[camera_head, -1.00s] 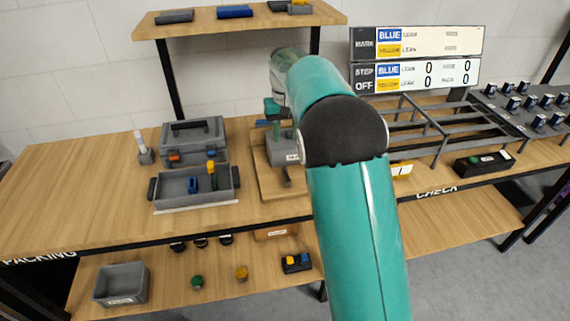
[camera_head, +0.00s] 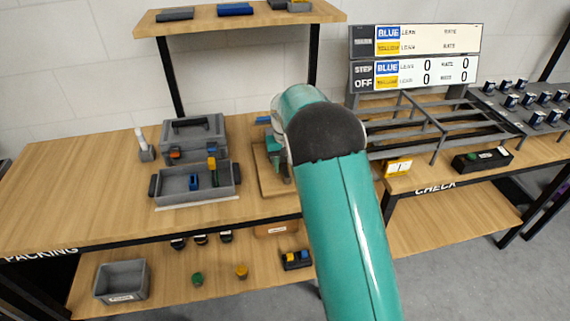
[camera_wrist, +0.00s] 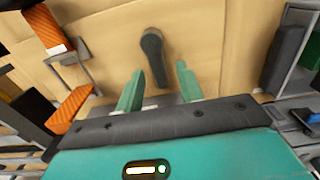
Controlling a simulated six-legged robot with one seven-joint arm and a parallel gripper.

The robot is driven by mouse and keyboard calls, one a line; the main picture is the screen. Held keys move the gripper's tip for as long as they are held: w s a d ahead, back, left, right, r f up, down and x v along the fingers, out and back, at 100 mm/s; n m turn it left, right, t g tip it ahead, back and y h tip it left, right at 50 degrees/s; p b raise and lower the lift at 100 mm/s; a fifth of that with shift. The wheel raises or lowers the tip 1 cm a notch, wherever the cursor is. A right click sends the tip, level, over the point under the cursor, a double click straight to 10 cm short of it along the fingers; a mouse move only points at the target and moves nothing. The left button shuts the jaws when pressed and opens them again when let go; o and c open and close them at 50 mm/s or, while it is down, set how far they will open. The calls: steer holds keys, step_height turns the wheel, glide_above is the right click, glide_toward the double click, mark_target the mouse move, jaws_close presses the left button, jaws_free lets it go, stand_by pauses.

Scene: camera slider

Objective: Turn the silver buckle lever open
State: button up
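My gripper (camera_wrist: 159,70) is open, with its two teal fingers well apart in the wrist view. A dark grey, elongated lever-like piece (camera_wrist: 153,50) with a rounded end shows against a pale wooden board (camera_wrist: 105,35). Its lower end lies between the fingers in the picture; I see no clear contact, and its height against them is hard to judge. It looks dark grey rather than silver, so I cannot be sure it is the buckle lever. In the head view my gripper (camera_head: 275,150) is low over the wooden board (camera_head: 270,188), and my arm hides much of the fixture.
In the wrist view, orange blocks (camera_wrist: 70,108) lie at left and a dark grey part (camera_wrist: 288,55) at right. In the head view, a grey toolbox (camera_head: 193,136) and open tray (camera_head: 170,186) stand left of the board. A dark frame (camera_head: 425,125) stands right.

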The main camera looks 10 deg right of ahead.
jaws_close()
steer(key=shift+a+n, duration=0.1)
steer(key=shift+n, duration=0.3)
steer(key=n, duration=0.1)
steer(key=a+n, duration=0.1)
steer(key=n, duration=0.1)
steer(key=shift+a, duration=0.1)
steer(key=n, duration=0.2)
steer(key=a+n, duration=0.1)
steer(key=n, duration=0.1)
steer(key=shift+s, duration=0.35)
steer(key=n, duration=0.2)
steer(key=s+a+n, duration=0.1)
steer(key=n, duration=0.1)
steer(key=shift+s+n, duration=0.1)
steer(key=shift+n, duration=0.2)
steer(key=shift+s+a+n, duration=0.1)
steer(key=shift+s+n, duration=0.2)
steer(key=shift+n, duration=0.65)
steer(key=shift+s+a+n, duration=0.1)
steer(key=shift+s+n, duration=0.25)
steer(key=shift+n, duration=0.55)
steer(key=shift+s+a+n, duration=0.1)
steer(key=shift+s+n, duration=0.2)
steer(key=shift+n, duration=0.65)
